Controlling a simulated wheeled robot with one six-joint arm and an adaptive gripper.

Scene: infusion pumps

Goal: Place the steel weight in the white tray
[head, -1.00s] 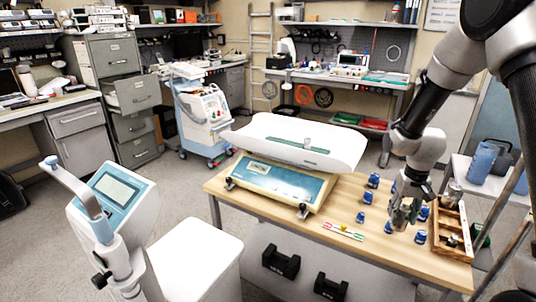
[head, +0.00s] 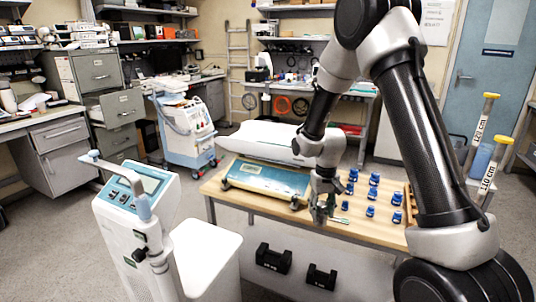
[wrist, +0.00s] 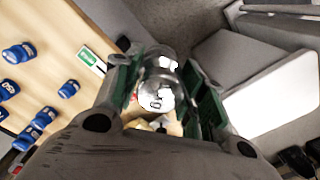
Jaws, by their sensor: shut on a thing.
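My gripper (head: 321,214) hangs near the front edge of the wooden table, in front of the blue scale body. In the wrist view its green-padded fingers (wrist: 163,92) are shut on a shiny steel weight (wrist: 158,88). I cannot make out the weight in the head view. The white tray (head: 262,140) is a wide, shallow pan on top of the blue scale (head: 265,180), behind and to the left of my gripper. My arm hides the tray's right part. The weight is apart from the tray.
Several blue weights (head: 371,194) stand on the table right of my gripper. A green and white strip (wrist: 88,58) lies near my fingers. Part of a wooden box (head: 408,203) shows beside my arm. A white console (head: 145,235) stands at the front left, and black weights (head: 273,258) sit below the table.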

